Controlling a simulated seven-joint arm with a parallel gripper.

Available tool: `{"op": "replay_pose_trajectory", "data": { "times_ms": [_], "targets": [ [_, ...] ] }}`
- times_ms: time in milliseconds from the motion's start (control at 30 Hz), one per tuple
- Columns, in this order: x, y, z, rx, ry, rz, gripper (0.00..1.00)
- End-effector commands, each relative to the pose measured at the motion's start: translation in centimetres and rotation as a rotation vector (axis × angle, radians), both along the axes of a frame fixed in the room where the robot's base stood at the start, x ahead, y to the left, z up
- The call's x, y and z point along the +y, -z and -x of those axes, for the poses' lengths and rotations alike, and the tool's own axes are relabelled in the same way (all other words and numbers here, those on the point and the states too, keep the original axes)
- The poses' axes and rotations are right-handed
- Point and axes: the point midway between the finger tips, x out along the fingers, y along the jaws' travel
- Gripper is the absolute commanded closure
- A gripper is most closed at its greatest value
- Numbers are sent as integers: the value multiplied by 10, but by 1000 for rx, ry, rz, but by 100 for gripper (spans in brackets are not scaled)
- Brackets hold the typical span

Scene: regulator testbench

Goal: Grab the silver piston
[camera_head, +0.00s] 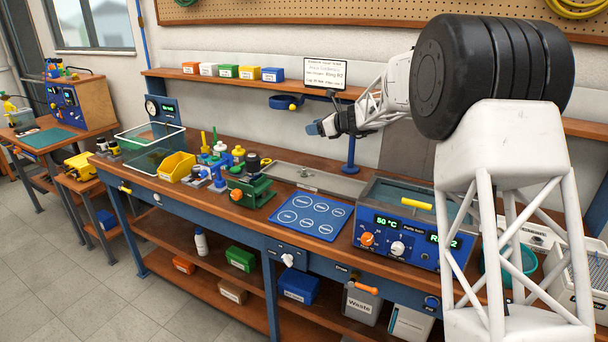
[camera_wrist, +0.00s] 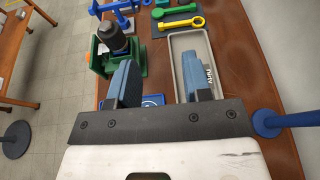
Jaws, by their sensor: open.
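My gripper (camera_head: 318,127) is in the air above the back part of the workbench, below the wall shelf. In the wrist view its two blue fingers (camera_wrist: 163,82) are apart, with nothing held between them. A small silvery piece (camera_head: 304,172) lies in the long grey tray (camera_head: 340,186) below my gripper; it may be the silver piston, but it is too small to tell. In the wrist view the tray (camera_wrist: 174,60) lies ahead of and under the right finger, which covers part of it. I cannot make out the silvery piece there.
A green fixture (camera_head: 240,192) holding a dark cylinder (camera_wrist: 117,38) stands left of the tray. A blue mat with white circles (camera_head: 312,216) lies in front. A blue post (camera_head: 350,155) rises behind the tray. A bath unit (camera_head: 392,240) stands to the right.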

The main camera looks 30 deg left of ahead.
Motion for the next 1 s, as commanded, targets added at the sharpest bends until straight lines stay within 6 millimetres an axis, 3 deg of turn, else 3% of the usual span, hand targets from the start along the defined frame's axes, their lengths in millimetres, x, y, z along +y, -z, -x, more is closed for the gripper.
{"op": "replay_pose_trajectory", "data": {
  "times_ms": [300,700,800,1000],
  "targets": [
    [30,78,-41,35,55,8,55],
    [50,183,-84,45,124,45,55],
    [52,198,-90,48,133,51,55],
    [54,210,-94,48,142,56,55]
  ]
}}
